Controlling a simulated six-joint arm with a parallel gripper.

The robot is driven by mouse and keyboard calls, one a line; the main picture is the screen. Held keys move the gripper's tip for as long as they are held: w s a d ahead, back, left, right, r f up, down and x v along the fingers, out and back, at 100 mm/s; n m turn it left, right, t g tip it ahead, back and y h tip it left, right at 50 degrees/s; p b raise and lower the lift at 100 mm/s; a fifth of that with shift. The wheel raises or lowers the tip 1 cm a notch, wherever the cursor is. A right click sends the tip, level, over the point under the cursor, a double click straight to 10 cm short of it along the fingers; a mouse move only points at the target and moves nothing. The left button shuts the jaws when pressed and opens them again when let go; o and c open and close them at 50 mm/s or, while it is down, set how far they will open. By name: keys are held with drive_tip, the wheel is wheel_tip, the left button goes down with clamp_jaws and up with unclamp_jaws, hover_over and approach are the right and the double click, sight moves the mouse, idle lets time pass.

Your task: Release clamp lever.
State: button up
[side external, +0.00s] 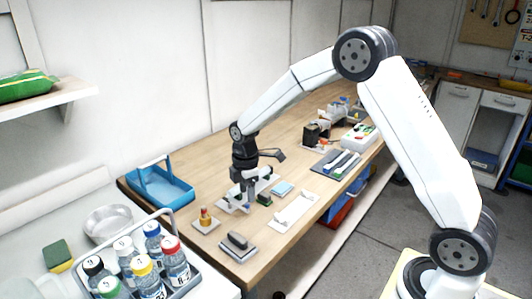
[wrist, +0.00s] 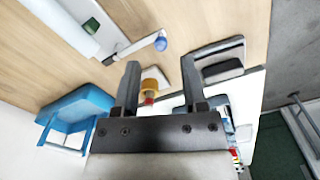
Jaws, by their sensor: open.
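The clamp lever (wrist: 138,45) is a thin metal bar with a round blue knob (wrist: 161,43) at its end in the wrist view. It runs out from a white fixture at the upper left of that view. My gripper (wrist: 159,66) is open and empty, with its two fingertips below the knob in the picture and apart from it. In the side view my gripper (side external: 246,196) points down over the white fixture (side external: 264,184) on the bench. The lever is hard to make out there, partly hidden by my gripper.
A small yellow and red post (side external: 205,215) and a dark-handled block (side external: 237,241) stand near the bench's front edge. A blue tray (side external: 165,190) is at left, and a bottle caddy (side external: 196,272) is in front. A white bracket (side external: 294,210) lies to the right.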

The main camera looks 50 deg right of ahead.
drive_tip(key=shift+r, duration=1.55)
drive_tip(key=s+a+m+t, duration=0.2)
drive_tip(key=s+m, duration=1.1)
drive_tip(key=s, duration=0.7)
drive_tip(key=shift+a+f+m+t, duration=0.3)
drive_tip(key=shift+a, duration=0.15)
